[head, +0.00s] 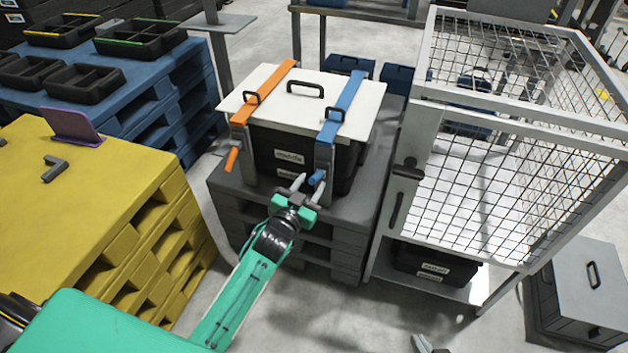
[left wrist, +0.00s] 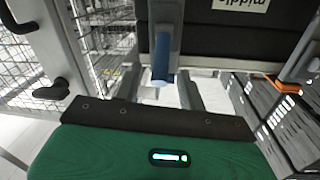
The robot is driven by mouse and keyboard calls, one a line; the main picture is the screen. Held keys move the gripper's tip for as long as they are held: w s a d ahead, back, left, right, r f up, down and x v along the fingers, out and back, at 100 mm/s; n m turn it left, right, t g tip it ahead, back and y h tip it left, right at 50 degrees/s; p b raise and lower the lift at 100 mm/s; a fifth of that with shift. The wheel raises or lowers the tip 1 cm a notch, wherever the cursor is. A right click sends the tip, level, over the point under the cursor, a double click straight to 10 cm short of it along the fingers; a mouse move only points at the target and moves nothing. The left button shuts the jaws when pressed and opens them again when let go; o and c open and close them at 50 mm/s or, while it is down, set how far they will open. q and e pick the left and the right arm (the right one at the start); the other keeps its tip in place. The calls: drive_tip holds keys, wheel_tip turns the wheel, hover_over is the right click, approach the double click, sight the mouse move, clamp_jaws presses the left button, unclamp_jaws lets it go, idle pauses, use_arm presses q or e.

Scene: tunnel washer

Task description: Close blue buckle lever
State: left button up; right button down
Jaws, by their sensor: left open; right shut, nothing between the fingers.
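A black crate (head: 282,152) with a white lid (head: 292,108) carries an orange strap and a blue strap (head: 343,108). The blue buckle lever (head: 318,177) is at the lower front end of the blue strap, angled out from the crate front. My left gripper (head: 308,187) is open right in front of it. In the left wrist view, which is upside down, the lever's blue grip (left wrist: 161,66) lies across the gap between my left fingers (left wrist: 163,92); contact cannot be told. My right gripper (head: 421,344) shows partly at the bottom edge, shut and empty.
An orange lever (head: 231,160) hangs at the crate's left. The crate stands on a dark pallet (head: 237,199). A mesh cage (head: 510,95) is close on the right. A yellow pallet (head: 95,205) is on the left. Floor in front is free.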

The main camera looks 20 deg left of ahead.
use_arm(q)
drive_tip(key=shift+w+d, duration=0.2)
drive_tip(key=shift+w, duration=1.25)
clamp_jaws()
